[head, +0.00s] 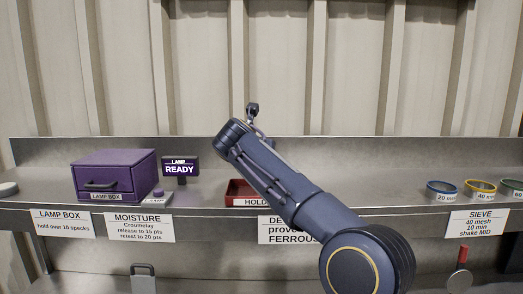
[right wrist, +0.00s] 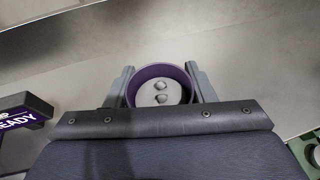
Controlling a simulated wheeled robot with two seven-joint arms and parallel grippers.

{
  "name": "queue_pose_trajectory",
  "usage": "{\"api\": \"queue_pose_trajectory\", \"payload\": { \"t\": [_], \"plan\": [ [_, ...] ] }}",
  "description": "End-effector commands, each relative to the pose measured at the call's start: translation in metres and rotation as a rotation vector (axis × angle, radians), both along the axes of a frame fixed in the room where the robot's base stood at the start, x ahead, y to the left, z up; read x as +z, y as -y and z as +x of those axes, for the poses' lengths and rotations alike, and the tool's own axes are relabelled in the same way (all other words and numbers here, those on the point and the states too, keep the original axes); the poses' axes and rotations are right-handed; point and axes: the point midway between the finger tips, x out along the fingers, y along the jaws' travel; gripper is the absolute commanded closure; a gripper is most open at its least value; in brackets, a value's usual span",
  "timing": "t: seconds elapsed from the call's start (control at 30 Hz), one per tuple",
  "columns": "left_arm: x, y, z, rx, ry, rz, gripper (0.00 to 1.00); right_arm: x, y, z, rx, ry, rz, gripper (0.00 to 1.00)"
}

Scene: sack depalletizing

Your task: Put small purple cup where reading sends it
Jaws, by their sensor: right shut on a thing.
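The small purple cup (right wrist: 160,71) is held between the two fingers of my right gripper (right wrist: 160,68) in the right wrist view. Pale grey contents with two rounded lumps show inside it. In the head view my right gripper (head: 253,110) is raised above the bench, and the cup cannot be made out there. The purple lamp box (head: 114,172) stands at left with its drawer looking shut. The small display (head: 181,168) beside it reads "LAMP READY"; part of it shows in the right wrist view (right wrist: 22,118). My left gripper is not in view.
A red tray marked "HOLD" (head: 238,187) lies partly behind my right arm. Ringed sieves (head: 442,190) stand at right above a "SIEVE" card (head: 475,223). The moisture card (head: 140,227) says release to 15 pts, retest to 20. The lamp box card (head: 62,223) says hold over 10 specks.

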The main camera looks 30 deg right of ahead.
Motion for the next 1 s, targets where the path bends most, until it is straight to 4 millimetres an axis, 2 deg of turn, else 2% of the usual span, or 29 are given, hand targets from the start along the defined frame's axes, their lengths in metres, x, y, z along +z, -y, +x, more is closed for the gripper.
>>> {"api": "queue_pose_trajectory", "payload": {
  "t": [0.3,0.8,1.0],
  "plan": [
    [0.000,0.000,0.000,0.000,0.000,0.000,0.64,0.000,-0.001,-0.001,0.003,0.001,0.002,0.80],
    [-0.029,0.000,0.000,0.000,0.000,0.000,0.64,-0.050,-0.001,-0.001,0.003,-0.001,0.002,0.80],
    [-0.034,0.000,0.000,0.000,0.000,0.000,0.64,-0.061,-0.001,-0.001,0.003,0.001,0.002,0.80]
  ]
}}
